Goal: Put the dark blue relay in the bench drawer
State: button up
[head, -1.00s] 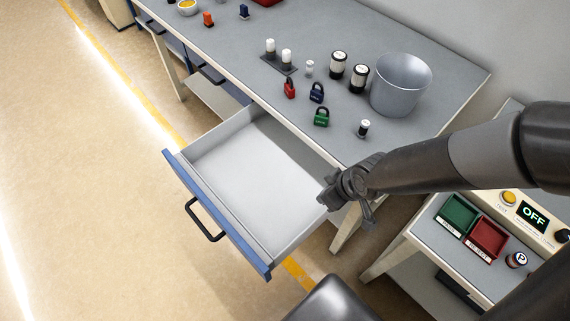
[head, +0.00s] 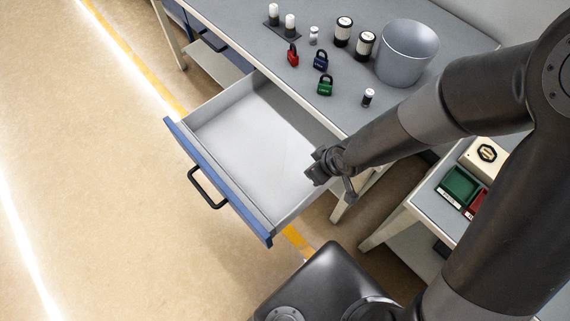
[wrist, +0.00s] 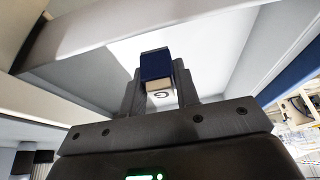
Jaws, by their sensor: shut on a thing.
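The bench drawer (head: 245,150) is pulled open, with a blue front and a black handle; its pale inside looks empty. My gripper (head: 315,166) is at the drawer's right side, by the right wall in the head view. In the wrist view its two fingers are shut on the dark blue relay (wrist: 156,66), a small block with a pale end. The drawer's white interior (wrist: 205,45) shows beyond the relay. In the head view the relay is hidden by my gripper.
On the grey bench (head: 265,55) stand a grey bucket (head: 407,55), red (head: 292,57), blue (head: 320,62) and green (head: 325,88) padlocks, and several black-and-white cylinders (head: 365,45). A side table (head: 430,205) with a green tray (head: 459,185) is at right. Floor at left is clear.

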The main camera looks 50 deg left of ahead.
send_over(282, 178)
jog(key=d, duration=0.1)
notch_tip(282, 178, down, 5)
jog(key=shift+d+f, duration=0.1)
jog(key=shift+d, duration=0.05)
jog(key=shift+f, duration=1.95)
jog(key=shift+f, duration=0.1)
jog(key=o, duration=1)
jog(key=shift+c, duration=0.2)
jog(key=v, duration=1.2)
